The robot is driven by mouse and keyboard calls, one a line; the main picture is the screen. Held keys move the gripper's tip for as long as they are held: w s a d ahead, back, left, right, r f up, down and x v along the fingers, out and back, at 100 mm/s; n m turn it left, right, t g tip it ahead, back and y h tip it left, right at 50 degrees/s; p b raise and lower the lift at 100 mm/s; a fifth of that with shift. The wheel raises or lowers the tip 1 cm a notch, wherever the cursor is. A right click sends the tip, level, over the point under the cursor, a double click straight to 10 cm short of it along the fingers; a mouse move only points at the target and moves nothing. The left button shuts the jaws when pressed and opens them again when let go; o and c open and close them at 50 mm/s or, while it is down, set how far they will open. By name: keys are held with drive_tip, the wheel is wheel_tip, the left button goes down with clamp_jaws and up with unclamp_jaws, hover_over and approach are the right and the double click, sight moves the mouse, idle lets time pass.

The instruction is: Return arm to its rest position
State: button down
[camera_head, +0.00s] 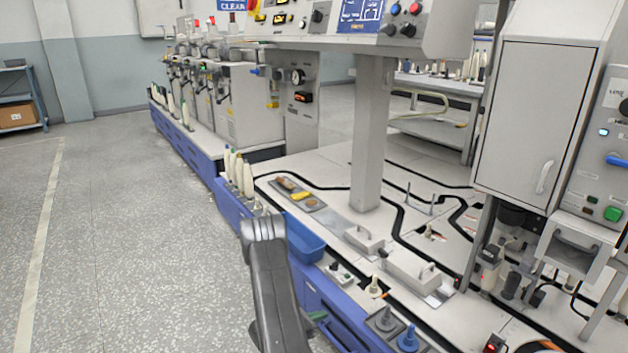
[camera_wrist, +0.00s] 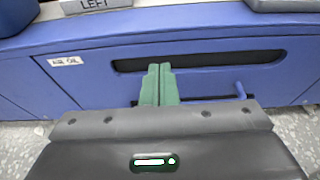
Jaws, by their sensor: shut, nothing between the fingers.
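My gripper (camera_wrist: 159,84) shows in the wrist view as two green fingers pressed together, with nothing between them. It points at the blue front panel (camera_wrist: 60,90) of the machine, below its top edge and in front of a dark slot (camera_wrist: 200,61). In the head view my dark grey arm rises from the bottom beside the machine's blue front. A small green part of my gripper (camera_head: 318,316) shows at the arm's right side; most of it is hidden behind the arm.
A blue bin (camera_head: 304,243) sits on the machine's edge just beyond my arm. A grey cabinet (camera_head: 530,120) hangs at right. The speckled floor (camera_head: 140,220) at left is clear.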

drive_tip(key=shift+w+d, duration=0.75)
drive_tip(key=shift+d, duration=0.2)
drive_tip(key=shift+r, duration=0.1)
